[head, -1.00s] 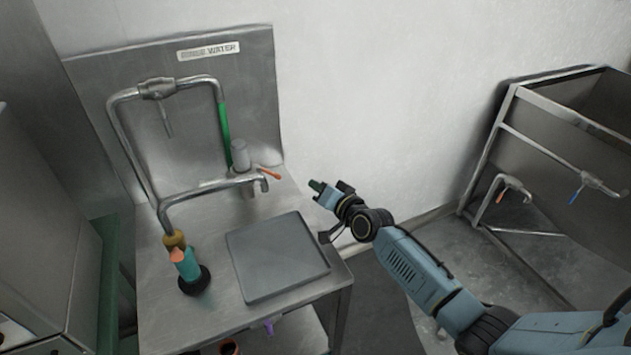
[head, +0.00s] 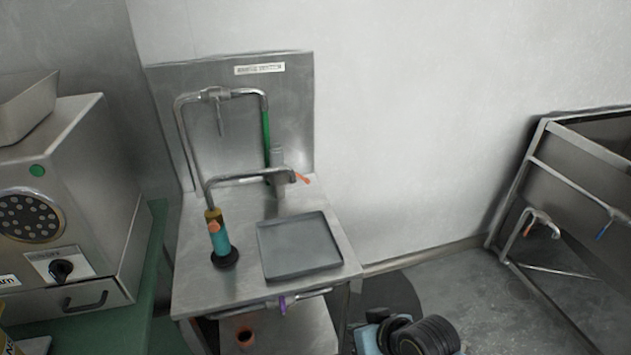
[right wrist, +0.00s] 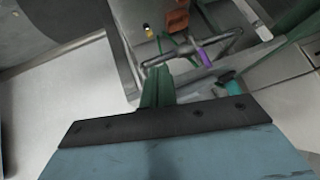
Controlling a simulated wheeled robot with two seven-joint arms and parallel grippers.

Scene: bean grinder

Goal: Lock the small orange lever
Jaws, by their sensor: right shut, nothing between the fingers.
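A small orange lever (head: 302,178) sticks out to the right of the tap on the steel water stand (head: 195,280). Another orange lever (head: 527,230) hangs at a pipe on the steel sink at the right. An orange knob (head: 214,227) is on the teal cylinder. My right gripper (right wrist: 157,88), with green fingers, is shut and empty in the right wrist view, beside the stand's front pipe with a purple handle (right wrist: 205,57). In the head view only part of my right arm shows at the bottom edge. My left gripper is out of view.
A grey tray (head: 300,268) lies on the stand. The teal cylinder (head: 219,242) stands left of it under curved pipes. The purple handle (head: 282,305) hangs at the front. A steel machine (head: 90,150) is at left. A blue lever (head: 604,230) is at the right sink.

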